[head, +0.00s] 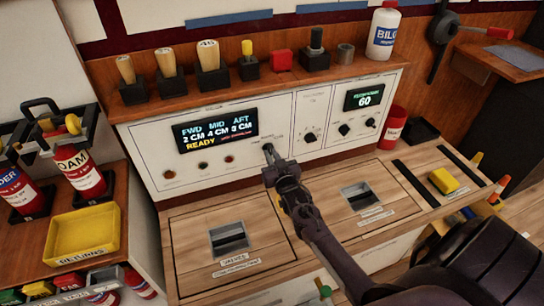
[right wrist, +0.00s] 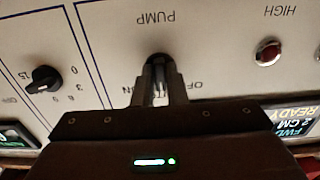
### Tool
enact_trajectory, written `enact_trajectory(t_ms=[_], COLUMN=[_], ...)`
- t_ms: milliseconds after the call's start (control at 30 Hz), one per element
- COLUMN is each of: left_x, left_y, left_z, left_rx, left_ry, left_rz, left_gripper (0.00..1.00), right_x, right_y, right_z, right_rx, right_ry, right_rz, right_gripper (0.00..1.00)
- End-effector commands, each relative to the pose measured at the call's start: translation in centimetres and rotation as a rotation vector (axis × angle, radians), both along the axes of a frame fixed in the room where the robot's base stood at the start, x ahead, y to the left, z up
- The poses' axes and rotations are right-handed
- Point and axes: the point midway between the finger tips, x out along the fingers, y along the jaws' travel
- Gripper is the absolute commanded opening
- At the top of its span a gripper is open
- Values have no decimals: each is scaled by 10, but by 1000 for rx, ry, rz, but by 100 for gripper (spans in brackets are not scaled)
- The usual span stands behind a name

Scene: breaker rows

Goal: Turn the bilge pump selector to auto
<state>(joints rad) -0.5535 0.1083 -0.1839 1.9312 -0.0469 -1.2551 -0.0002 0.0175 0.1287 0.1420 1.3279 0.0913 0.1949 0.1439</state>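The bilge pump selector (right wrist: 158,60) is a small dark knob on the white panel, under the word PUMP, which reads upside down in the right wrist view. My right gripper (right wrist: 159,82) reaches it with its two fingers close together, one on each side of the knob. In the head view my right gripper (head: 268,151) is at the panel just right of the display, hiding most of the knob. The position labels beside the knob are partly covered by the fingers, so its setting cannot be read. My left gripper is not in view.
The display (head: 216,131) reads READY. Another black knob (head: 310,137) lies to the right, and indicator lamps (head: 202,164) to the left. A yellow tray (head: 82,235) stands at left.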

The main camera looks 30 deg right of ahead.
Motion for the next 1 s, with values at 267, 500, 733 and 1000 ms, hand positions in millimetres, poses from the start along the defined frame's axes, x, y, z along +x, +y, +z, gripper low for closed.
enact_trajectory(t_ms=[267, 500, 733, 1000], left_x=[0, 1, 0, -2], left_y=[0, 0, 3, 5], left_z=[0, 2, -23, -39], left_rx=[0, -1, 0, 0], left_ry=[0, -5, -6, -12], left_rz=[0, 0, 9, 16], left_gripper=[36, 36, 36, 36], right_x=[0, -6, -42, -73], right_y=[0, 2, 10, 18], right_z=[0, 0, 0, 0], right_rx=[0, -1, 1, 0], right_ry=[1, 1, 4, 1], right_rz=[0, 0, 0, -1], right_gripper=[33, 33, 33, 33])
